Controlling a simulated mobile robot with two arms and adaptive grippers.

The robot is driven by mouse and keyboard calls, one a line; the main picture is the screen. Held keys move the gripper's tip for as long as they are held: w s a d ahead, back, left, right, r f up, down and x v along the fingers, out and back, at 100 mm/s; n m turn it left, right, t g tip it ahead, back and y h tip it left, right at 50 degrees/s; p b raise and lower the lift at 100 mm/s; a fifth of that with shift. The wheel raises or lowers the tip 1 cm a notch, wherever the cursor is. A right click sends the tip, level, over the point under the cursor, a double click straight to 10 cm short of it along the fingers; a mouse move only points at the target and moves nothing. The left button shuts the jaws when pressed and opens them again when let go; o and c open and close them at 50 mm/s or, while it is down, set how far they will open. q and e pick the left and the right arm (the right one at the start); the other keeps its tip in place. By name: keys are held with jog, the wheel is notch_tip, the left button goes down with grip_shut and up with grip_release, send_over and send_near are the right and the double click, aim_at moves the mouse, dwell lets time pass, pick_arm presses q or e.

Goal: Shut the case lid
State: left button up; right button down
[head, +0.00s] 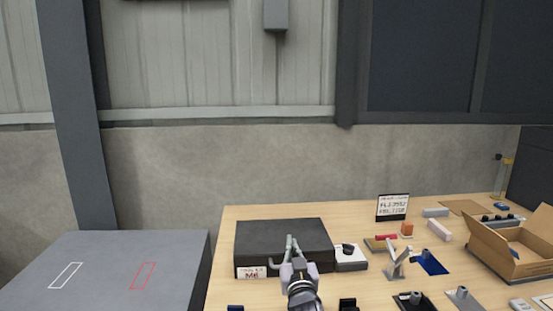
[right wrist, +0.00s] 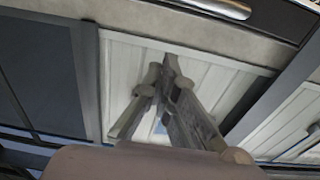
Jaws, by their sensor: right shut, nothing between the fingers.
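The dark case (head: 265,235) lies on the wooden table, left of the middle in the head view. Its top looks flat and level, as if the lid is down; I see no gap along the front edge. A white label and a dark handle show on its front. My right gripper (head: 290,239) is shut and empty, its fingers pointing up in front of the case's right part and hiding some of it. I cannot tell whether it touches the case. My left gripper is not in view.
A white box (head: 351,262) with a dark knob stands right of the case. A metal stand (head: 396,264), a blue mat (head: 431,263) and an open cardboard box (head: 499,252) lie farther right. A sign (head: 392,206) stands behind. A grey surface (head: 110,285) is at left.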

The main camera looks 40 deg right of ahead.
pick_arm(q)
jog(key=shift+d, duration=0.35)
pick_arm(e)
jog(key=v, duration=0.7)
jog(key=shift+s, duration=0.25)
jog(key=shift+a+f, duration=0.1)
